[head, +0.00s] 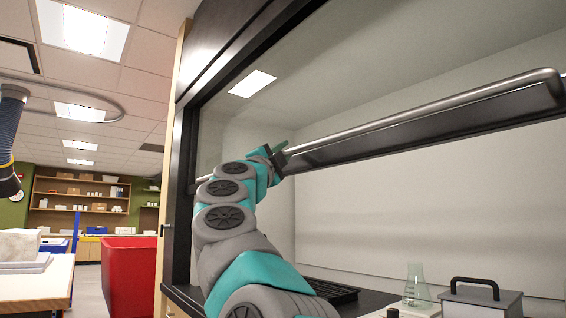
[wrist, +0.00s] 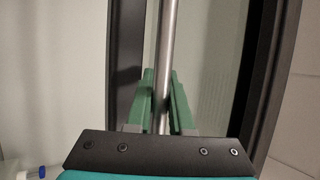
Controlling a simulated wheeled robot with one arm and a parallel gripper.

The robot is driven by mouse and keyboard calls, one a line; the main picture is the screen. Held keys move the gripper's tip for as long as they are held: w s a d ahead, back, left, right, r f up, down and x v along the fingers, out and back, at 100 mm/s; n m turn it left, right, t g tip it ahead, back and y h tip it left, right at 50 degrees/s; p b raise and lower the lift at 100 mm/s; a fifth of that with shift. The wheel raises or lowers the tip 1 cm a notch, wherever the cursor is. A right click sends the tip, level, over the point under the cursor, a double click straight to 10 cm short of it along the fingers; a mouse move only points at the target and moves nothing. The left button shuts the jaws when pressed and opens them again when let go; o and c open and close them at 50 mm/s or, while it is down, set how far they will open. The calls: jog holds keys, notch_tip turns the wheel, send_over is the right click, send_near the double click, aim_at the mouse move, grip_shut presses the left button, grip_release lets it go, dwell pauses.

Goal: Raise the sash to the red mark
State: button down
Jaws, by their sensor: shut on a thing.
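The sash is a glass pane with a dark bottom rail (head: 400,132) and a round metal handle bar (head: 440,108) along it. In the head view it is partly raised, with open space below the rail. My gripper (head: 277,156) is at the left part of the bar. In the wrist view its green fingers (wrist: 163,100) stand on both sides of the metal bar (wrist: 168,40) and are shut on it. I cannot make out the red mark in either view.
Inside the hood, below the sash, a glass flask (head: 416,286), a grey box with a black handle (head: 482,298) and a black tray (head: 332,290) stand on the work surface. A red bin (head: 130,262) stands left of the hood. A pale table (head: 36,284) is at far left.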

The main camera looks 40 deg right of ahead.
jog(key=shift+r, duration=2.05)
jog(key=c, duration=0.8)
grip_release()
jog(key=b+v, duration=0.3)
jog(key=v, duration=0.5)
